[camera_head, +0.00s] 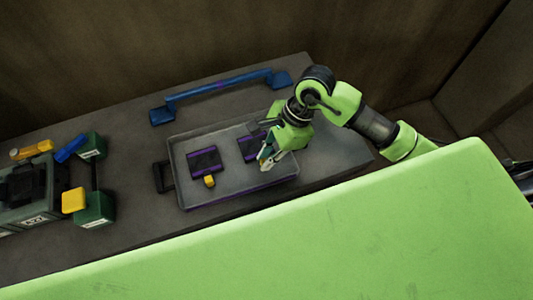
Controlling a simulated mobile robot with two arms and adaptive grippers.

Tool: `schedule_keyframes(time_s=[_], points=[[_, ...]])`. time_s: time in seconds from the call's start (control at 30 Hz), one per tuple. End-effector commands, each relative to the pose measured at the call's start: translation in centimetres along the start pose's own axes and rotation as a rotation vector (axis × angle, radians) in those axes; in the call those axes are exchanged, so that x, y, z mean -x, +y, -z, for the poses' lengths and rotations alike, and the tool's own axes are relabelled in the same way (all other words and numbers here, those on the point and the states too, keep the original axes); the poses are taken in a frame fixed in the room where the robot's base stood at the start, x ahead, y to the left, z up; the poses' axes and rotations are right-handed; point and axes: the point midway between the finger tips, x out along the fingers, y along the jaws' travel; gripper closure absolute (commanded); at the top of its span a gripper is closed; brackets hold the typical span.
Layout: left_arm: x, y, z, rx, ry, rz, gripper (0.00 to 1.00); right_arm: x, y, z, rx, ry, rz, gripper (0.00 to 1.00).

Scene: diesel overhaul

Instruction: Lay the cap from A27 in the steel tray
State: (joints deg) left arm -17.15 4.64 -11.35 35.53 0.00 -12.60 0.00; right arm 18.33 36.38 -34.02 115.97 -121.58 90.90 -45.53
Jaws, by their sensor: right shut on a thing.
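The steel tray (176,160) lies on the dark bench, with a low grey rim and a dark handle at its left end. My right gripper (266,162) comes in from the right and is over the right part of the tray, pointing down. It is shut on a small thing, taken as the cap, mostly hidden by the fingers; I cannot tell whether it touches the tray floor. Two dark purple-edged blocks lie in the tray, a left one (205,161) and a right one (250,148) partly behind my gripper. A small yellow piece (209,181) lies below the left block. My left gripper is out of view.
A blue bar handle (220,88) lies behind the tray. At the left stand a grey machine (30,190), green blocks (94,210) with yellow and blue parts. Bare bench (335,160) shows right of the tray. My green body fills the foreground.

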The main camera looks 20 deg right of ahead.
Motion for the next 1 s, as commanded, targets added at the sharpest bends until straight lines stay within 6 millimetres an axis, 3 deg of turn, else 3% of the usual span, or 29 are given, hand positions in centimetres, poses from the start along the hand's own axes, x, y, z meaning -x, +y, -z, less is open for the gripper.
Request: schedule_keyframes(time_s=[0.3,0.33,0.37,0.4,0.8,1.0], points=[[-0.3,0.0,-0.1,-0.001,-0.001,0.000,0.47,-0.2,-0.1,0.1,0.001,-0.001,0.004,1.00],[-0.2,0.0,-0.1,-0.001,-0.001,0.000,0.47,-0.2,-0.1,0.1,0.000,0.000,0.002,0.79],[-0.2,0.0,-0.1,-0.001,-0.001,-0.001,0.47,-0.2,-0.1,0.1,0.000,0.000,0.002,0.71],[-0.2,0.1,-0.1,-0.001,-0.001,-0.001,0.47,-0.1,0.0,0.1,0.000,0.000,0.001,0.70],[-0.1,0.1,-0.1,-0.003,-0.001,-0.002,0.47,0.3,-0.1,0.0,0.000,0.000,0.003,0.70],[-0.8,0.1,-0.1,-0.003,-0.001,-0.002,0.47,3.6,-0.2,0.2,0.001,0.003,0.008,0.70]])
